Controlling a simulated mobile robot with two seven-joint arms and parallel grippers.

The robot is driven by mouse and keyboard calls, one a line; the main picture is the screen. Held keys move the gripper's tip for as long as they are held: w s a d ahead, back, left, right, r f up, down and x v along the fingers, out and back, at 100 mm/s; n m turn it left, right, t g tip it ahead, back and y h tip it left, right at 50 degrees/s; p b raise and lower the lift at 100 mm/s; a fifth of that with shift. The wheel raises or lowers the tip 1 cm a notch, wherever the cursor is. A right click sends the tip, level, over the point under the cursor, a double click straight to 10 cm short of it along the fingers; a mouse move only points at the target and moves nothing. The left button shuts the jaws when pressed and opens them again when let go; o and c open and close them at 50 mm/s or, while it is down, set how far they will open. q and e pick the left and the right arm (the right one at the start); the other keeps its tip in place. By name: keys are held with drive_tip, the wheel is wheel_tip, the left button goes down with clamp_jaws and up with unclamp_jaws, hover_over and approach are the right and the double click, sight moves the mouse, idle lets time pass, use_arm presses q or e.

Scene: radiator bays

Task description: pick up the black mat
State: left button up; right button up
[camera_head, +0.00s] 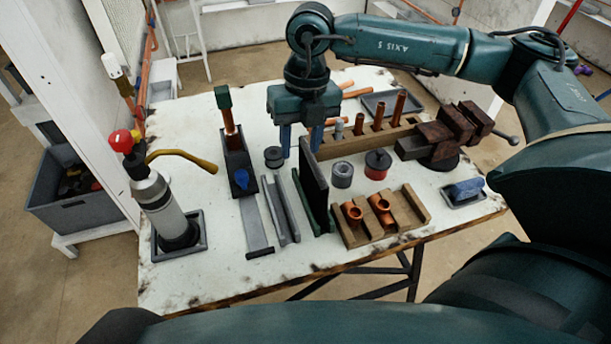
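The black mat (313,182) stands upright on edge in a narrow dark green rack (328,218) near the middle of the white table. My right gripper (301,141) points down at the far end of the mat, its two blue fingers spread apart. In the picture the mat's far top corner shows between the fingers. I cannot tell whether either finger touches it, but the fingers are not closed on it. My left gripper is not in view.
A wooden block with copper fittings (383,212) and a grey-topped can (342,174) stand right of the mat. Grey channels (281,208) lie left. A copper-pipe rack (362,138) and vise (440,140) are behind right. A torch bottle (160,205) stands far left.

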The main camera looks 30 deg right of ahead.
sight(313, 159)
drive_tip(key=d, duration=0.1)
drive_tip(key=d+h, duration=0.1)
drive_tip(key=w+d, duration=0.1)
drive_tip(key=shift+w+d+r+m, duration=0.1)
drive_tip(key=shift+r+m, duration=0.3)
wheel_tip(313, 159, down, 7)
drive_tip(key=shift+r+p, duration=0.1)
drive_tip(key=shift+p, duration=0.35)
drive_tip(key=shift+s+f+p, duration=0.2)
drive_tip(key=shift+f+p, duration=0.15)
drive_tip(key=shift+f, duration=1.15)
drive_tip(key=shift+s+f+p, duration=0.15)
drive_tip(key=shift+f+p, duration=0.15)
drive_tip(key=shift+f, duration=1.15)
drive_tip(key=shift+c, duration=0.3)
clamp_jaws()
